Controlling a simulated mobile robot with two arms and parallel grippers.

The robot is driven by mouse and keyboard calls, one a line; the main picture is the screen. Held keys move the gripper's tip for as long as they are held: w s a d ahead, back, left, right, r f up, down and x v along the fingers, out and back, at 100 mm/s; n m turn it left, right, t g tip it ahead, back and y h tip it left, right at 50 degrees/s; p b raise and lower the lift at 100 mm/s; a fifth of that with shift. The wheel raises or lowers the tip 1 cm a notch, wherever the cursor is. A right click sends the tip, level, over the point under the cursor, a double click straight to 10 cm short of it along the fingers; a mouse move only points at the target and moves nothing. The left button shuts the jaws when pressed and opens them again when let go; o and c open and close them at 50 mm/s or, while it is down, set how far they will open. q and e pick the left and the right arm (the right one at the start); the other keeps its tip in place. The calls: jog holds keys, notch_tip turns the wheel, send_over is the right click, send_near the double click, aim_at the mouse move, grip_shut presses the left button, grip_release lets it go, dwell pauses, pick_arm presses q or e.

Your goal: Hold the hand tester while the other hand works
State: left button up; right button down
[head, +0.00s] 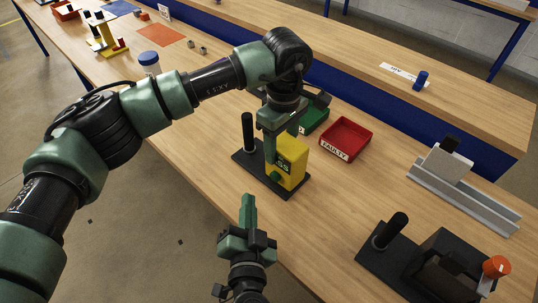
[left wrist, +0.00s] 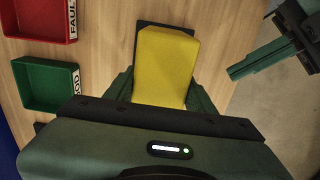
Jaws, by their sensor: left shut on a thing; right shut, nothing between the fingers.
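The yellow hand tester (head: 293,160) stands at the middle of the table, at a black base plate (head: 248,163) with a black post. A dark panel with partly hidden lettering shows on its face. My left gripper (head: 274,150) comes down from above and is shut on the tester. In the left wrist view the tester (left wrist: 165,60) lies between the two fingers (left wrist: 158,92). Whether it touches the plate is unclear. My right gripper (head: 249,205) is shut and empty, in front of the tester and apart from it. It also shows in the left wrist view (left wrist: 245,68).
A red tray marked FAULTY (head: 345,139) and a green tray (head: 315,120) stand behind the tester. A grey rail fixture (head: 465,195) and a black fixture with an orange-topped part (head: 440,262) stand to the right. A blue-capped jar (head: 148,60) stands at the left.

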pick_arm(q)
jog(key=shift+f, duration=0.1)
dwell(0.3)
jog(key=o, duration=1.2)
